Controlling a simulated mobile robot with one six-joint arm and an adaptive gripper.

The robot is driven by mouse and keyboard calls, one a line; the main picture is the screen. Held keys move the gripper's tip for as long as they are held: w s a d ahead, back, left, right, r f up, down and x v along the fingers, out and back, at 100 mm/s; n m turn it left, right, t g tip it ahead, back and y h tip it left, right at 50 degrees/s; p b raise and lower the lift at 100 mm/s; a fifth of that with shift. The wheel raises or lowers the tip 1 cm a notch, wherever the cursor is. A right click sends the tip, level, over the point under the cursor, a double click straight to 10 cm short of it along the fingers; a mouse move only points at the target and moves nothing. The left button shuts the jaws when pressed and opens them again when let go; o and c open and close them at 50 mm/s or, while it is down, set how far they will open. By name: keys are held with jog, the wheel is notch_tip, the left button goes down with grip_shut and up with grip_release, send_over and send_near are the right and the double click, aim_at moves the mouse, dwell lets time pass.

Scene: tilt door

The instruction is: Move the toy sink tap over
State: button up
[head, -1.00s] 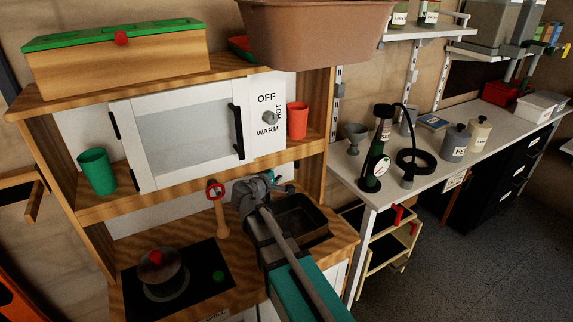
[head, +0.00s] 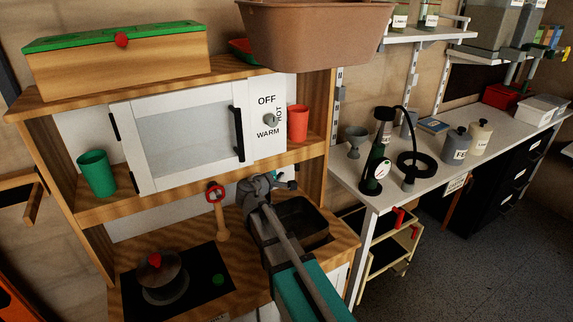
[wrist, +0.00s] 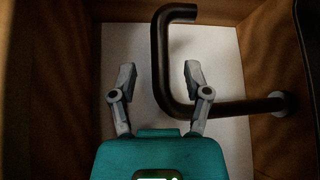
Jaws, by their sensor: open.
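The toy sink tap (wrist: 161,62) is a dark bent pipe in the wrist view. It runs upright with a hooked upper end, then bends right to a round mount (wrist: 281,104). My gripper (wrist: 160,74) is open, with one grey finger on each side of the tap's upright part in the picture. I see no clear contact with either finger, and the depth between them is hard to judge. In the head view my gripper (head: 266,185) is at the back of the dark sink basin (head: 312,228); the arm largely hides the tap there.
Left of my arm, a wooden utensil with a red ring (head: 217,196) stands near the hob with a lidded pot (head: 164,279). The shelf above holds a white cabinet door (head: 187,135) and a red cup (head: 298,122). A white workbench (head: 360,183) stands to the right.

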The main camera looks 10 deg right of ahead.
aim_at(284, 164)
jog(key=shift+x, duration=2.3)
grip_shut()
jog(key=shift+d, duration=0.1)
